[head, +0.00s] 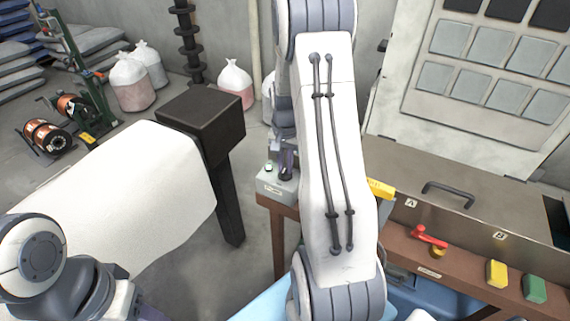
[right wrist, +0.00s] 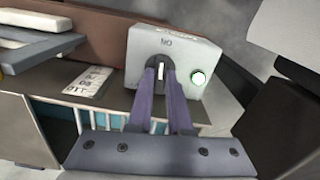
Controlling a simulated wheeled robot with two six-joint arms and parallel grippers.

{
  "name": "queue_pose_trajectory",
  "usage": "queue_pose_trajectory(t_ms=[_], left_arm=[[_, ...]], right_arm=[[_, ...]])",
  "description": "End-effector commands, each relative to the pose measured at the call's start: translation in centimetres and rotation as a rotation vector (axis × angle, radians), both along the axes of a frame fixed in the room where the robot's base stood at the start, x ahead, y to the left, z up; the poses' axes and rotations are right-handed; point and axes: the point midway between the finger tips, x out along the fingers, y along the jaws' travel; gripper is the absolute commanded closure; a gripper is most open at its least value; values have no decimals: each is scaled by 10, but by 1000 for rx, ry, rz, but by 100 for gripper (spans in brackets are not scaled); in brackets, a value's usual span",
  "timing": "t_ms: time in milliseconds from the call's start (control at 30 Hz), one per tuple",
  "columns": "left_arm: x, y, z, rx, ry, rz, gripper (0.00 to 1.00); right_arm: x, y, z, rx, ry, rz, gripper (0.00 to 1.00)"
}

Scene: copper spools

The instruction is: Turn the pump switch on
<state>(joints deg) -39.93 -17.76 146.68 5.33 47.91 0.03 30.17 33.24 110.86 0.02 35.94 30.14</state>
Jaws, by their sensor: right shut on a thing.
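The pump switch is a small grey box (head: 277,183) at the left end of the brown bench in the head view. It also fills the upper middle of the right wrist view (right wrist: 190,52). My right gripper (right wrist: 161,68) is shut on the small pale switch lever (right wrist: 160,71), one finger on each side. In the head view my right gripper (head: 287,165) is at the box, partly hidden by my arm. My left gripper is out of view; only arm links show lower left.
A bench (head: 398,242) carries a red-handled valve (head: 430,237), a yellow block (head: 496,273) and a green block (head: 535,288). A lidded metal box (head: 440,170) stands behind. Copper spools (head: 47,136) and bags (head: 131,84) sit on the floor at left.

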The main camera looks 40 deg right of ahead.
Motion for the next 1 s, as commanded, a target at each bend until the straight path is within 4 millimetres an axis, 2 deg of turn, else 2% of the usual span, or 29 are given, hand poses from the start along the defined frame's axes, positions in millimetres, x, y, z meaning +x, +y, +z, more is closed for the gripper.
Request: queue_pose_trajectory(t_ms=[300,833,867,900,933,1000], left_arm=[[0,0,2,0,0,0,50],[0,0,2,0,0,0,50],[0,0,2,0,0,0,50],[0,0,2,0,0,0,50],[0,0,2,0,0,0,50],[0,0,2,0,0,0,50]], right_arm=[[1,-1,1,-3,-4,-119,100],[1,-1,1,-2,-5,-144,100],[1,-1,1,-2,-5,-143,79],[1,-1,1,-2,-5,-143,64],[1,-1,1,-3,-4,-143,52],[1,-1,1,-2,-3,-143,52]])
